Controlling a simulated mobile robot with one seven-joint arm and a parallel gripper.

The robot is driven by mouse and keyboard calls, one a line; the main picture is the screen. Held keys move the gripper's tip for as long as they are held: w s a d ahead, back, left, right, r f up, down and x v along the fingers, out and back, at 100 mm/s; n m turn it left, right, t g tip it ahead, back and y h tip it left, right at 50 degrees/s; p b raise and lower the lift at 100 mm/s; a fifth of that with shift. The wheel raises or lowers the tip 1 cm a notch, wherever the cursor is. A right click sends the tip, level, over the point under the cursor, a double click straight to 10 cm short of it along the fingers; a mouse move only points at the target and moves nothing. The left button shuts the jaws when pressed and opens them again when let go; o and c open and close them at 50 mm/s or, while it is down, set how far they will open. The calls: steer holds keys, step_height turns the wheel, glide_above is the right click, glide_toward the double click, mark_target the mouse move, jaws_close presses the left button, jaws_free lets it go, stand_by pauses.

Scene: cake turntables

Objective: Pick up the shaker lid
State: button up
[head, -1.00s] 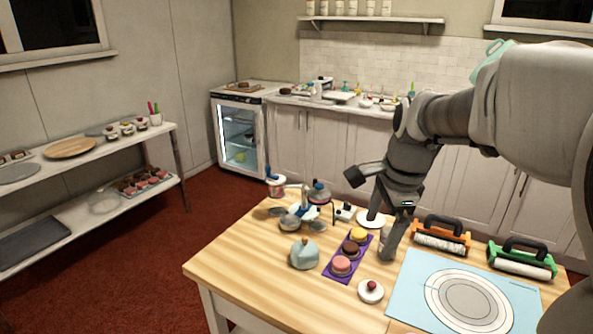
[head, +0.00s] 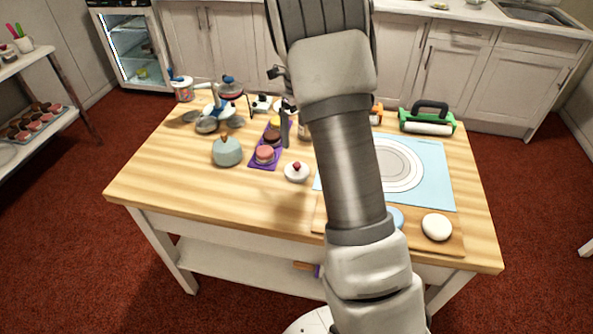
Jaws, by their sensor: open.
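My gripper (head: 286,138) shows only in part, left of my forearm, which hides the rest of it. One grey finger points down over the table, close to the purple mat's right edge, and nothing shows held in it. I cannot pick out the shaker lid for sure. A small white round piece with a dark red knob (head: 297,173) lies on the table just in front of my gripper. Part of a small jar (head: 304,129) shows beside my forearm, mostly hidden.
A purple mat (head: 256,164) with small cakes lies left of my gripper. A pale blue dome (head: 227,152) and a scale-like stand (head: 213,114) stand farther left.

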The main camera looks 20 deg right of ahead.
mark_target(298, 165)
step_height(298, 165, down, 13)
steer(key=shift+f+b, duration=0.15)
steer(key=shift+b, duration=0.6)
steer(key=c, duration=1)
